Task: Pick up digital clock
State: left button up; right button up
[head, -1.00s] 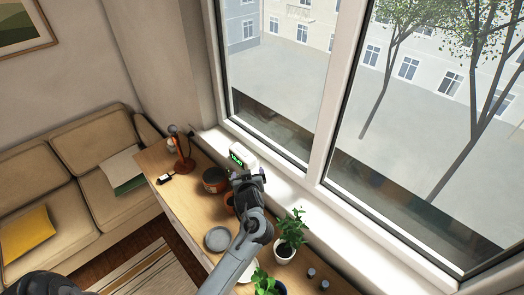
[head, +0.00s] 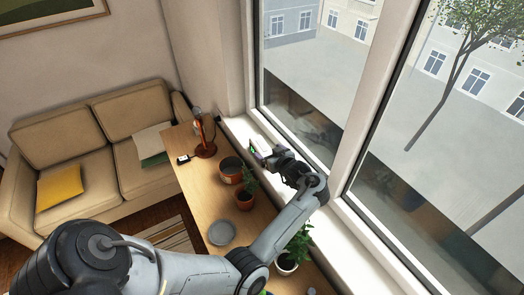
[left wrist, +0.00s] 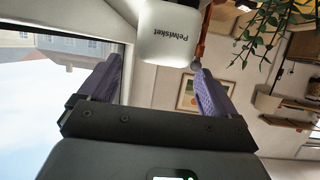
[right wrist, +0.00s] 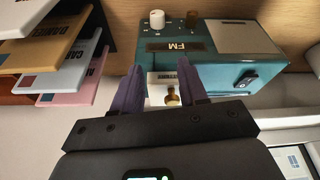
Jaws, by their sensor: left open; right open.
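The digital clock (head: 264,146) is a small white block with a green display. It stands on the windowsill in the head view, partly hidden by my left gripper. In the left wrist view the clock (left wrist: 166,38) appears upside down with dark lettering on its pale face, just beyond and between the fingertips. My left gripper (left wrist: 158,70) is open at the clock; I cannot tell whether it touches. My right gripper (right wrist: 160,66) shows in its own wrist view, open and away from the clock, facing a teal FM radio (right wrist: 200,50).
Beside the sill is a wooden surface with a red lamp (head: 205,135), a pot (head: 231,170), a potted plant (head: 245,198) and a grey plate (head: 222,233). Another plant (head: 290,262) stands near my left arm. The window frame (head: 350,160) rises close behind. Books (right wrist: 70,60) lie near my right gripper.

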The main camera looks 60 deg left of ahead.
aim_at(264, 147)
pick_arm(q)
jog(key=x, duration=0.3)
jog(key=shift+a+p, duration=0.4)
jog(key=shift+a, duration=0.05)
jog(key=shift+a+f, duration=0.3)
jog(key=shift+a, duration=0.3)
jog(key=c, duration=1.2)
jog(key=shift+c, duration=0.2)
jog(key=shift+r, duration=0.15)
